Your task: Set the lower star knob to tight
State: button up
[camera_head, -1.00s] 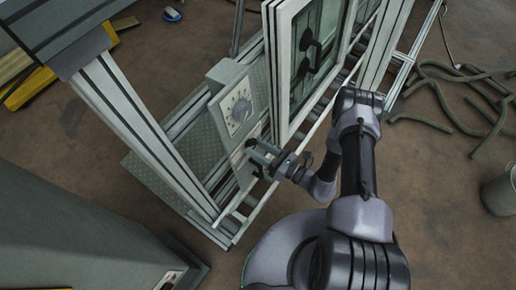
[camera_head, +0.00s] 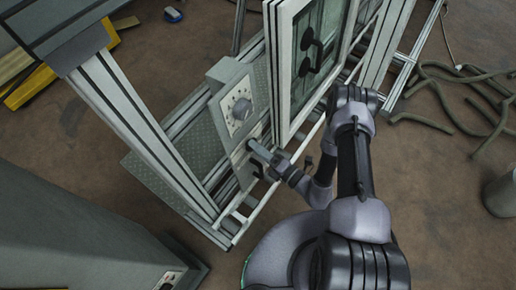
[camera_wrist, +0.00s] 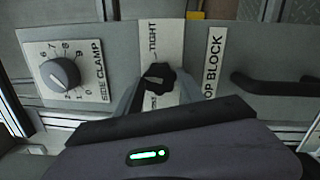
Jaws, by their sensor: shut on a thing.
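The black star knob (camera_wrist: 157,75) shows near the middle of the wrist view, in front of a white plate (camera_wrist: 163,38). The plate reads TIGHT towards its top, with a partly covered word lower down on its left. I cannot tell exactly where the knob points. My gripper (camera_head: 258,150) is at the front panel below the dial in the head view. Its grey fingers stand on both sides of the knob in the wrist view and are shut on it.
A numbered SIDE CLAMP dial (camera_wrist: 60,73) sits left of the knob; it also shows on the grey box (camera_head: 238,107) in the head view. A STOP BLOCK label (camera_wrist: 213,62) and a black handle (camera_wrist: 275,83) are to the right. A framed window (camera_head: 306,55) stands near my arm.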

jog(key=m, duration=0.6)
jog(key=m+g+h, duration=0.1)
jog(key=m, duration=0.6)
jog(key=shift+r, duration=0.2)
dwell(0.5)
jog(key=o, duration=1.4)
jog(key=shift+c, duration=0.2)
jog(key=shift+s, duration=0.1)
